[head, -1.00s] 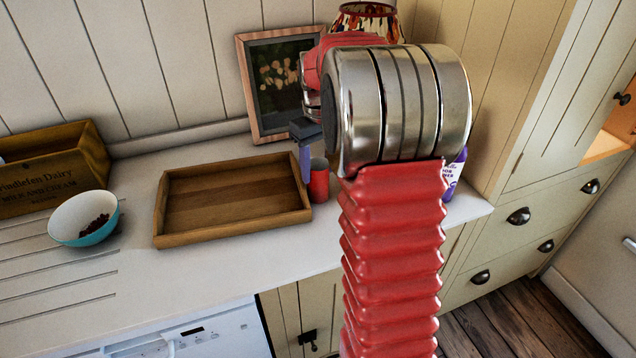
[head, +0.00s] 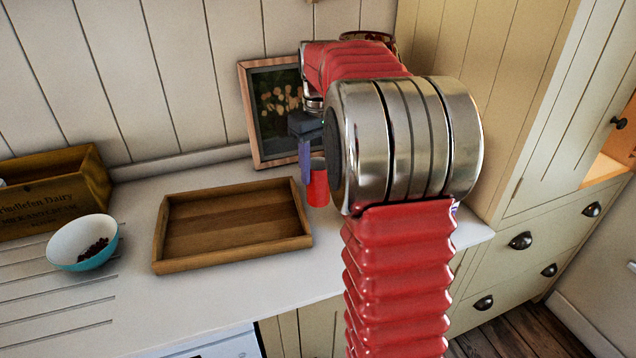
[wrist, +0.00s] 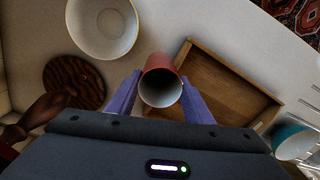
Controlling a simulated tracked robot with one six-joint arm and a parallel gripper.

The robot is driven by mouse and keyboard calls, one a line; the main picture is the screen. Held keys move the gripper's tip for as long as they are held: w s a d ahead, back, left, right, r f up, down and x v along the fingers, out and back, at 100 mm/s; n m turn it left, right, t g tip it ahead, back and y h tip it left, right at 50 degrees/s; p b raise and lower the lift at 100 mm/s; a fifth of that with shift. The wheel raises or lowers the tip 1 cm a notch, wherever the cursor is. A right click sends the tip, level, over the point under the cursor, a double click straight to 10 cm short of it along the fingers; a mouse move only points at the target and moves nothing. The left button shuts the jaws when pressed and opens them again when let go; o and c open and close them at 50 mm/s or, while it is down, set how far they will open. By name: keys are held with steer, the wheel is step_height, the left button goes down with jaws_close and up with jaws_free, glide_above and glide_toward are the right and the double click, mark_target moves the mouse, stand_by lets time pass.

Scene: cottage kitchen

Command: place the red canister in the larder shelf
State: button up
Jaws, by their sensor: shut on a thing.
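The red canister (head: 318,186) shows behind my arm in the head view, above the counter by the tray's right end. Its right side is partly hidden by my arm. In the wrist view, the canister (wrist: 160,82) shows its red side and pale round end between two purple fingers. My gripper (head: 305,162) is shut on it; the fingers also show in the wrist view (wrist: 160,98). At the far right of the head view, a tall cream cupboard has a lit wooden interior (head: 605,168), possibly the larder; its shelf is mostly out of frame.
A wooden tray (head: 235,255) lies left of the canister. A picture frame (head: 252,118) leans on the wall behind. A teal bowl (head: 72,262) and a wooden crate (head: 60,208) stand at left. The wrist view shows a pale bowl (wrist: 103,28) and a dark round wooden thing (wrist: 73,83).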

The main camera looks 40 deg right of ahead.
steer(key=shift+r, duration=1.15)
